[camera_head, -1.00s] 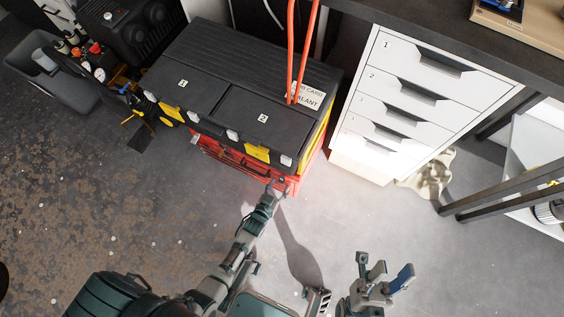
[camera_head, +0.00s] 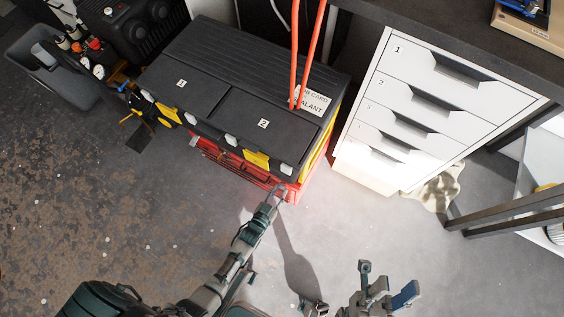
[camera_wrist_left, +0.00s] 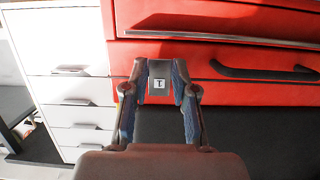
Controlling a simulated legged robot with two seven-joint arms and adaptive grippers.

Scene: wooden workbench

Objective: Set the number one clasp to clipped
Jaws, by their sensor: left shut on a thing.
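The number one clasp (camera_wrist_left: 159,72) is a small grey block with a white label in the left wrist view, against the red drawer box (camera_wrist_left: 255,93). My left gripper (camera_wrist_left: 160,77) is shut on it, one finger on each side. Whether the clasp is clipped cannot be told. In the head view my left gripper (camera_head: 279,191) is at the right front corner of the red box (camera_head: 235,163), and the clasp is too small to make out there. My right gripper (camera_head: 386,285) is open and empty over the floor at the bottom right.
A black toolbox (camera_head: 205,93) with lids marked 1 and 2 and yellow latches sits on the red box. The floor in front is clear.

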